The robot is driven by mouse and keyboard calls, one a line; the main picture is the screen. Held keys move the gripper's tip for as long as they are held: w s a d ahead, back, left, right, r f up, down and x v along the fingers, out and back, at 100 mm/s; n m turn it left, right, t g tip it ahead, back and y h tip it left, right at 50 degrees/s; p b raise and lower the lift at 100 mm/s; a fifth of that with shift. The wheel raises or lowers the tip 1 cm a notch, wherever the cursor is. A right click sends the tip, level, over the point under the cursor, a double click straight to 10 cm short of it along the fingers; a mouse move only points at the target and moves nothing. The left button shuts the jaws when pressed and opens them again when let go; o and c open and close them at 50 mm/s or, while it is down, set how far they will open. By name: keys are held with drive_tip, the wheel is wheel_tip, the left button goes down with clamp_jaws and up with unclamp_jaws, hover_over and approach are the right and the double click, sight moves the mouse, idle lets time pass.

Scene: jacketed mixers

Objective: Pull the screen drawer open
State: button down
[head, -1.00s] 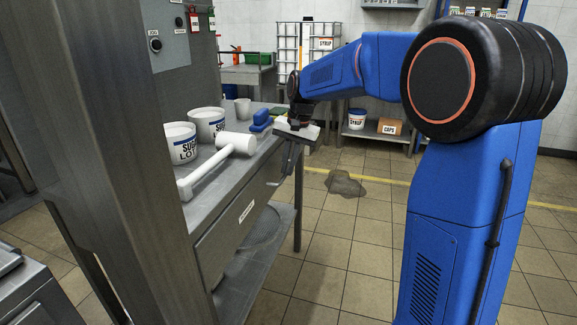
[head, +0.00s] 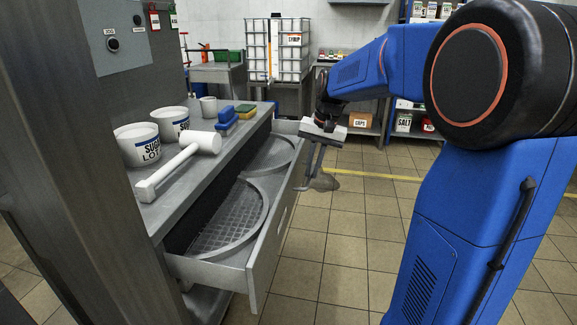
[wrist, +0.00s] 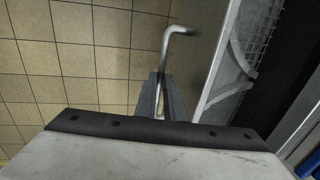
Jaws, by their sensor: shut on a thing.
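The screen drawer (head: 262,262) stands pulled out from under the steel bench in the head view. Round mesh screens (head: 232,222) lie inside it. My gripper (head: 309,172) is at the drawer's front face, toward its far end. In the wrist view my gripper's fingers (wrist: 158,98) are shut on the bent metal bar handle (wrist: 176,36) of the drawer. The drawer's front panel and part of a screen (wrist: 240,65) show to the right of the fingers there. The exact contact on the handle is partly hidden by the fingers.
On the bench top (head: 178,208) are a white mallet (head: 180,165), labelled white tubs (head: 137,145), a cup (head: 209,106) and blue brushes (head: 226,118). The floor right of the drawer is clear.

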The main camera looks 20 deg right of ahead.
drive_tip(key=s+d, duration=0.6)
drive_tip(key=d, duration=0.3)
drive_tip(key=s+d, duration=0.7)
drive_tip(key=d, duration=0.3)
drive_tip(key=shift+d, duration=0.3)
drive_tip(key=c, duration=1.8)
unclamp_jaws()
drive_tip(key=shift+c, duration=0.2)
wheel_tip(320, 180, up, 17)
drive_tip(key=s+d, duration=0.2)
drive_tip(key=shift+d, duration=0.4)
